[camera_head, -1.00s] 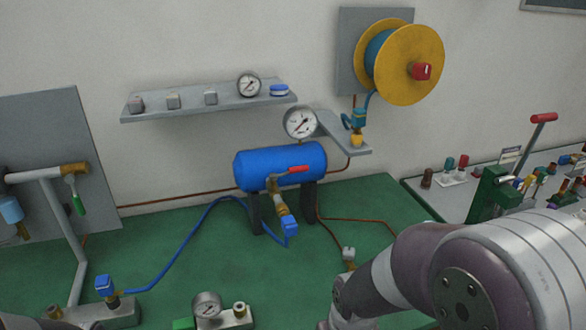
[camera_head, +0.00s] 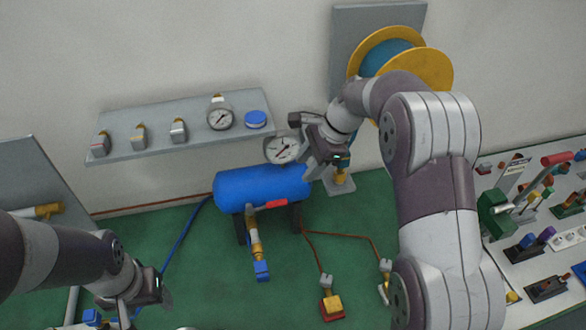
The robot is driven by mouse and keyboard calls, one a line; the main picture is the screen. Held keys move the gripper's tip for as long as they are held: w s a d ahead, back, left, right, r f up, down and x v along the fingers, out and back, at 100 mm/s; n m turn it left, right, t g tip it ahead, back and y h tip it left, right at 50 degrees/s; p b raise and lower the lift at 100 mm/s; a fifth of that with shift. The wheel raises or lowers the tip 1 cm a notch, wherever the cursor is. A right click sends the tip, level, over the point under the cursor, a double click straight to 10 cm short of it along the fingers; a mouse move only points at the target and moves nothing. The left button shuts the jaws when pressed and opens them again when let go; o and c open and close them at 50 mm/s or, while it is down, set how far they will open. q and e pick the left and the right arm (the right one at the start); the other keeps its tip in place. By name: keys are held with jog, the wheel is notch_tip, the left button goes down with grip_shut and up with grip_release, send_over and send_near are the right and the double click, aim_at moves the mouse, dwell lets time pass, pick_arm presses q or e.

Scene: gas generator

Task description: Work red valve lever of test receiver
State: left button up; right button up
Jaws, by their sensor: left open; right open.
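The test receiver is a blue horizontal tank (camera_head: 258,188) on dark legs. A brass valve and fitting (camera_head: 254,232) hang at its front, ending in a blue connector (camera_head: 262,271). The red valve lever (camera_head: 277,204) points right across the tank's lower front. A round gauge (camera_head: 281,150) sits above the tank, partly covered by my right gripper. My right gripper (camera_head: 311,168) is open at the tank's upper right end, above and right of the lever and apart from it. Its fingertips are hard to make out. My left gripper (camera_head: 160,296) is open and empty at lower left, far from the lever.
A grey wall shelf (camera_head: 190,142) holds small fittings, a gauge and a blue round item. A yellow hose reel (camera_head: 430,68) is behind my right arm. A red-yellow fitting (camera_head: 332,306) lies on the green bench (camera_head: 210,285). A crowded panel (camera_head: 540,240) stands right.

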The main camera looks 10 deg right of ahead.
aim_at(280, 201)
jog(key=s+a+f, duration=0.1)
jog(key=s+a, duration=0.2)
jog(key=a, duration=0.1)
jog(key=w+f+p, duration=0.1)
jog(key=f, duration=0.2)
jog(key=w+a+f, duration=0.1)
jog(key=f, duration=0.2)
jog(key=w+a+f+p, duration=0.1)
jog(key=f, duration=0.2)
jog(key=shift+w+p, duration=0.25)
jog(key=shift+p, duration=0.05)
jog(key=shift+s+a+f, duration=0.15)
jog(key=shift+s+a, duration=0.2)
jog(key=shift+w+d+f, duration=0.1)
jog(key=shift+c, duration=0.2)
jog(key=shift+w+d, duration=0.15)
jog(key=c, duration=0.5)
grip_shut()
pick_arm(q)
jog(key=s+r, duration=0.1)
jog(key=a+r, duration=0.1)
jog(key=shift+s+a+r, duration=0.15)
jog(key=shift+s+r, duration=0.2)
jog(key=shift+s, duration=0.05)
